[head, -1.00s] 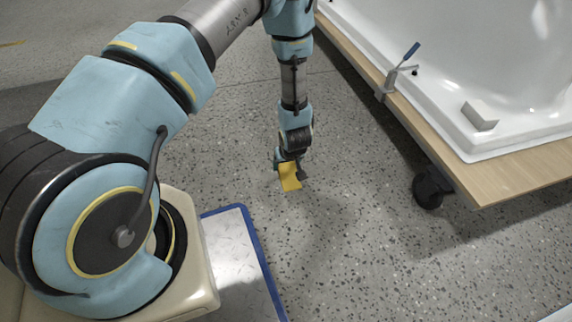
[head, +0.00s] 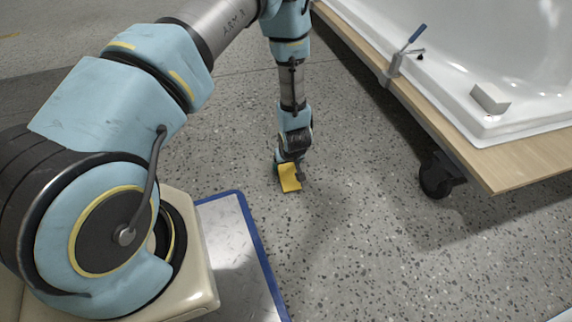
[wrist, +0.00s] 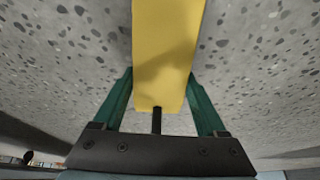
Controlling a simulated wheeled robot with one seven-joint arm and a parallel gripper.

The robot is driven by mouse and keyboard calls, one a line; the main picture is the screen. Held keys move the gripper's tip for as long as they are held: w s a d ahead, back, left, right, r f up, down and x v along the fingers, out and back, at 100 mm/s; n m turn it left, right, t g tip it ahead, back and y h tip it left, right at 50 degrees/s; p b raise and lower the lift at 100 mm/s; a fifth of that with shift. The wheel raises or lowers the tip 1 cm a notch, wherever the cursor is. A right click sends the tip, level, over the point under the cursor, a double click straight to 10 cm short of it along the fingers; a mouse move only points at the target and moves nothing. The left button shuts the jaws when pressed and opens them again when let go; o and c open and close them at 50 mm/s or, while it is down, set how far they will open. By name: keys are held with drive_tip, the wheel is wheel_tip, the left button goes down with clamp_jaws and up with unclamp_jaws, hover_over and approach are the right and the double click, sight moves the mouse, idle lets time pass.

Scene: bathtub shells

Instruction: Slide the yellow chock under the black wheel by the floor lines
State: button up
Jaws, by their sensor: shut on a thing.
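The yellow chock (head: 289,178) is in my gripper (head: 289,166), over the speckled floor left of the wheel. In the wrist view the chock (wrist: 165,50) sits between two green fingers of my gripper (wrist: 160,95), which is shut on it. I cannot tell whether the chock touches the floor. The black wheel (head: 437,177) is under the front corner of the wooden trolley, to the right and clear of the chock. No floor lines show clearly near the wheel.
The wooden trolley edge (head: 445,130) carries a white bathtub shell (head: 500,60), with a blue-handled clamp (head: 404,55) and a pale block (head: 490,98) on it. A blue-edged mat (head: 235,250) lies at lower left. The floor between chock and wheel is clear.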

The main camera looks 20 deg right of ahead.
drive_tip(key=o, duration=1.5)
drive_tip(key=p+v, duration=0.5)
drive_tip(key=v, duration=0.5)
drive_tip(key=shift+s+r, duration=0.1)
drive_tip(key=shift+r, duration=0.25)
